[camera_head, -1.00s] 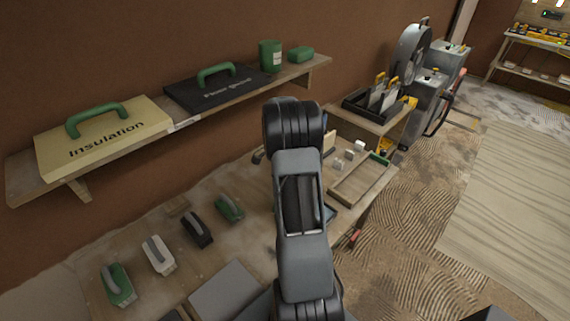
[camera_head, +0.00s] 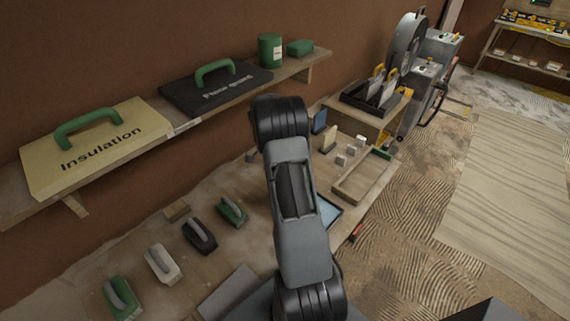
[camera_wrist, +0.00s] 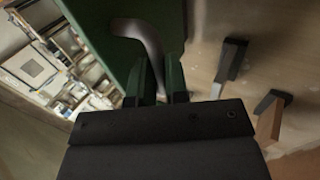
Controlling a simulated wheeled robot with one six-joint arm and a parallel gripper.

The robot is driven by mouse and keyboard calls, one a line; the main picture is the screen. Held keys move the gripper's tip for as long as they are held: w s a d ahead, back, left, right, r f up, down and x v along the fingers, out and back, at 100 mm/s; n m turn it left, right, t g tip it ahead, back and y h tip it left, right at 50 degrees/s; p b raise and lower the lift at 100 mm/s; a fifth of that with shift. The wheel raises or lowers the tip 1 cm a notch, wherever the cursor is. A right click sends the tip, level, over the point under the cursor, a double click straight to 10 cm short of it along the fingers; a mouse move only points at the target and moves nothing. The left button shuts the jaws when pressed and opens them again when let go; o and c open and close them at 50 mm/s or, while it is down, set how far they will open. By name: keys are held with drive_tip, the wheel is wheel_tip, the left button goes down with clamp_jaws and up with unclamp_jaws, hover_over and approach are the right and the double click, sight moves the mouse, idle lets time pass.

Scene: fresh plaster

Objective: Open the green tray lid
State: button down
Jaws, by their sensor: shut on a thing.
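In the wrist view a dark green panel (camera_wrist: 103,32), which looks like the green tray lid, fills the upper middle. A curved grey bar handle (camera_wrist: 145,38) stands on it. My gripper (camera_wrist: 160,78) is shut on the lower part of this handle, with a finger on each side. The lid appears steeply tilted in this view; how far it is open I cannot tell. In the head view my arm covers the gripper, and I cannot make out the lid or its handle there.
The workbench (camera_head: 150,232) holds several trowel-like floats, such as a black one (camera_head: 200,236). A wooden tray (camera_head: 362,182) and small blocks lie right of my arm. The wall shelf (camera_head: 185,128) carries the Insulation board (camera_head: 75,165) and the Floor guard board (camera_head: 190,98).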

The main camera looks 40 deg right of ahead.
drive_tip(key=shift+s+f, duration=0.15)
drive_tip(key=shift+f, duration=0.25)
drive_tip(key=c, duration=1.2)
unclamp_jaws()
drive_tip(key=shift+r, duration=0.1)
drive_tip(key=shift+o, duration=0.4)
drive_tip(key=shift+r, duration=0.25)
drive_tip(key=s+a+r+p, duration=0.5)
drive_tip(key=s+a+r, duration=0.2)
drive_tip(key=s+r, duration=0.4)
drive_tip(key=shift+s+a+r+p, duration=0.25)
drive_tip(key=shift+s+r+p, duration=0.05)
drive_tip(key=shift+r, duration=0.55)
drive_tip(key=shift+c, duration=0.3)
